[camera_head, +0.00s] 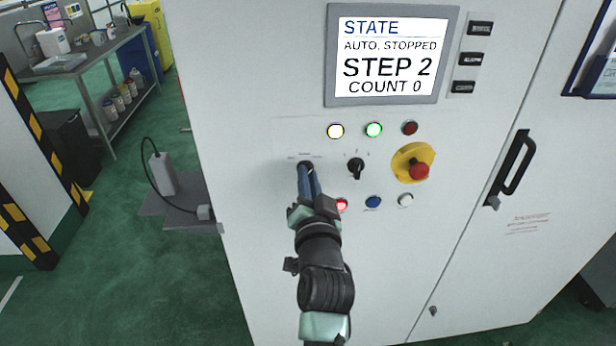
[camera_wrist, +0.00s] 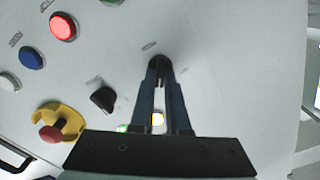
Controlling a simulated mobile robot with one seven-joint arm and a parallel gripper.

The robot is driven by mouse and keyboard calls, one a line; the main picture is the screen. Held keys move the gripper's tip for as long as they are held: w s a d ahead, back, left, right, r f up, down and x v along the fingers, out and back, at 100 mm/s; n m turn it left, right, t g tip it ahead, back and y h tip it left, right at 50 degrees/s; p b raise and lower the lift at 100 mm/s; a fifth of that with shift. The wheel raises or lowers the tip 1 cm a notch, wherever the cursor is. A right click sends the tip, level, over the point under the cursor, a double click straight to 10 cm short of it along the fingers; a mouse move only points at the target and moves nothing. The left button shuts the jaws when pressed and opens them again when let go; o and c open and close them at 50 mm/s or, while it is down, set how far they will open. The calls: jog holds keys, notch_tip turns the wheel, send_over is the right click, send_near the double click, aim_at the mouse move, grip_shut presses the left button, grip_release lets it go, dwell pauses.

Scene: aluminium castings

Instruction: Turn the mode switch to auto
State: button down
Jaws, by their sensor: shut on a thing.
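The mode switch (camera_head: 306,164) is a black rotary knob on the white cabinet's panel, left of a second black selector (camera_head: 356,168). My gripper (camera_head: 307,174) reaches up to it from below, with its blue fingers shut on the knob. In the wrist view the two fingers (camera_wrist: 159,78) close around the dark knob (camera_wrist: 158,61), whose handle is mostly hidden between them. The labels around the switch are too small to read. The screen (camera_head: 390,56) reads "AUTO, STOPPED", "STEP 2", "COUNT 0".
A red emergency stop (camera_head: 420,171) on a yellow base sits at the right. Lit white (camera_head: 336,131), green (camera_head: 374,130) and red (camera_head: 341,205) lamps or buttons surround the selectors, with blue (camera_head: 373,202) and white (camera_head: 406,200) buttons. A black door handle (camera_head: 513,163) stands out farther right.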

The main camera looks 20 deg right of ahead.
jog(key=shift+m, duration=0.9)
jog(key=c, duration=0.9)
grip_release()
jog(key=shift+s, duration=0.1)
jog(key=b+v, duration=0.2)
jog(key=v, duration=1)
jog(key=shift+s+b, duration=0.35)
jog(key=shift+s, duration=0.05)
jog(key=shift+a+r, duration=0.1)
